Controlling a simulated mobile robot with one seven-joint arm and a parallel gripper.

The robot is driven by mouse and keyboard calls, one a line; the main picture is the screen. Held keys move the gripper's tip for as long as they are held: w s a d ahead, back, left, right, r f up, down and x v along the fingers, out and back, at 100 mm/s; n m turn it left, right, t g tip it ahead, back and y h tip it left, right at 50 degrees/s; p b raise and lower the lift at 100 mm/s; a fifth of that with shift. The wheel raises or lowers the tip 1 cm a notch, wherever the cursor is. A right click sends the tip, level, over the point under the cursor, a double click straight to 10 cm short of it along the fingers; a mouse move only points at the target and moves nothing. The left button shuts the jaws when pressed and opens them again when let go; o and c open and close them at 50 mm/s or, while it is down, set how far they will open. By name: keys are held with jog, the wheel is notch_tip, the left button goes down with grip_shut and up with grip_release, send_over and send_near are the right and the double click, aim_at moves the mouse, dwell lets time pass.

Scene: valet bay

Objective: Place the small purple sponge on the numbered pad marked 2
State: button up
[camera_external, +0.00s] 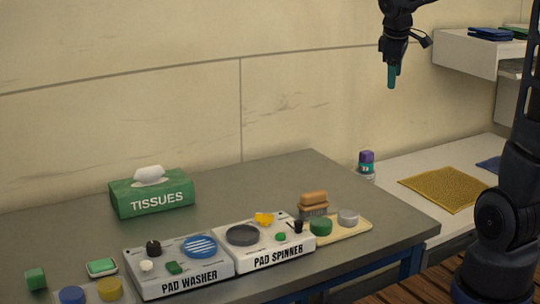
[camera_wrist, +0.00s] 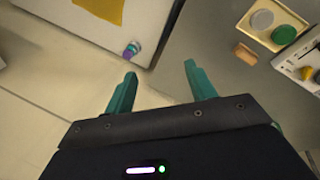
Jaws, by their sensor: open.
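My gripper (camera_external: 392,77) is high up against the wall in the external view, above the tables and touching nothing. In the wrist view its two teal fingers (camera_wrist: 160,76) are spread apart with nothing between them. A small purple-topped item (camera_external: 366,157) with a teal band and pale base stands at the edge of the white counter, by the grey table. It also shows in the wrist view (camera_wrist: 131,50), ahead of the left finger. I cannot tell whether it is a sponge or a bottle. I cannot make out a pad marked 2.
The grey table (camera_external: 270,185) holds a tissue box (camera_external: 152,192), a pad washer (camera_external: 180,265), a pad spinner (camera_external: 263,243), a beige tray (camera_external: 362,231) with round pads, and a brown brush (camera_external: 313,203). A yellow cloth (camera_external: 443,187) lies on the white counter (camera_external: 400,171). A shelf (camera_external: 465,53) is upper right.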

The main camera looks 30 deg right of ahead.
jog(key=s+a+f+m+t+y, duration=0.1)
jog(key=s+a+m, duration=0.2)
jog(key=s, duration=0.8)
jog(key=s+a+m+t+y, duration=0.1)
jog(key=s+a+m, duration=0.2)
jog(key=s, duration=0.9)
jog(key=shift+f+m, duration=0.4)
jog(key=shift+m, duration=0.1)
